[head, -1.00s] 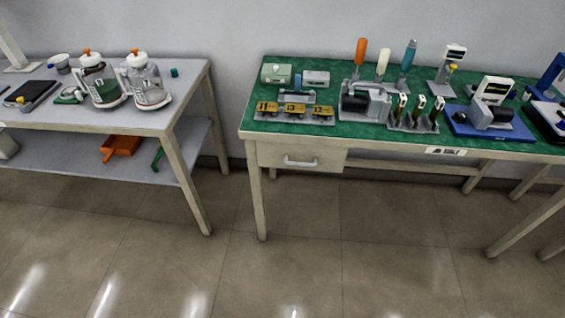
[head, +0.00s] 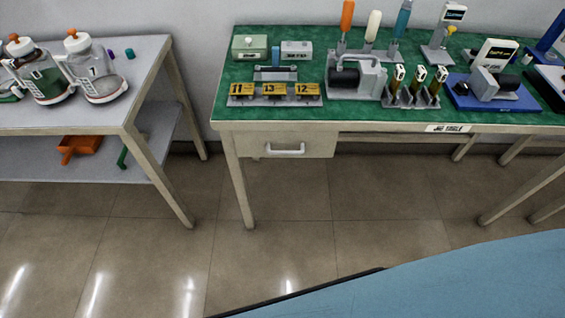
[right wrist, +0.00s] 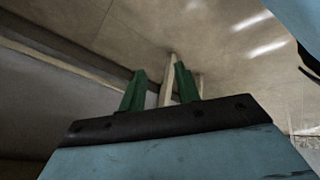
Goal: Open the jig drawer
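The jig drawer (head: 256,144) is under the left end of the green-topped workbench in the head view. Its pale front looks shut, with a white bar handle (head: 285,151) across it. My right gripper (right wrist: 160,75) shows in the right wrist view as two green fingers standing apart with nothing between them. It is away from the handle, which I cannot make out in that view. My right gripper is not in the head view, where only a blue part of my arm shows at the bottom right. My left gripper is in neither view.
The green bench top (head: 350,112) carries numbered yellow blocks (head: 275,91), a grey pump (head: 357,77) and tools in stands. The floor (head: 290,205) before the drawer is clear.

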